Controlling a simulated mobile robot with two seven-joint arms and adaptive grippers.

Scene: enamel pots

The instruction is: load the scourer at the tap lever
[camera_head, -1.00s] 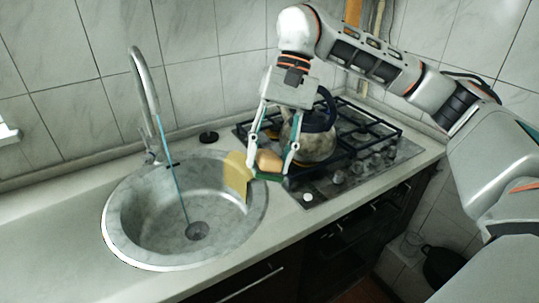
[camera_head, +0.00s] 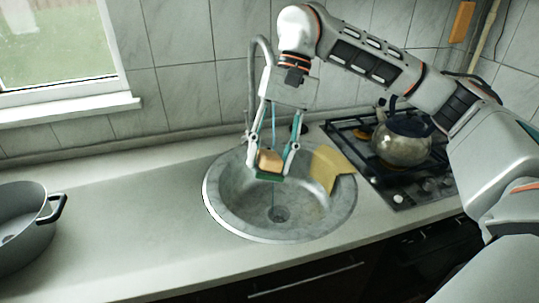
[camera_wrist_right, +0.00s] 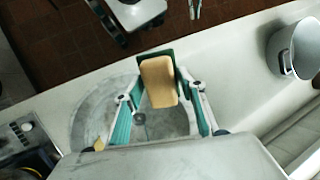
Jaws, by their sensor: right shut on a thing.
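The scourer (camera_head: 270,161), a tan sponge with a green layer, is held by my right gripper (camera_head: 271,172) above the sink (camera_head: 225,208). My right gripper is shut on it, with a finger at each side. The right wrist view shows the scourer's tan face (camera_wrist_right: 158,82) between the fingers (camera_wrist_right: 160,98). The grey tap (camera_head: 251,80) stands behind the gripper, and its lever is hidden there. A thin blue stream (camera_head: 274,125) drops from the tap behind the scourer; I cannot tell whether they touch. My left gripper is not in view.
A yellow cloth (camera_head: 331,166) hangs over the sink's right rim. A kettle (camera_head: 401,143) stands on the hob (camera_head: 372,172) at the right. A grey pot (camera_head: 28,240) stands at the far left. The counter (camera_head: 125,205) between pot and sink is clear.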

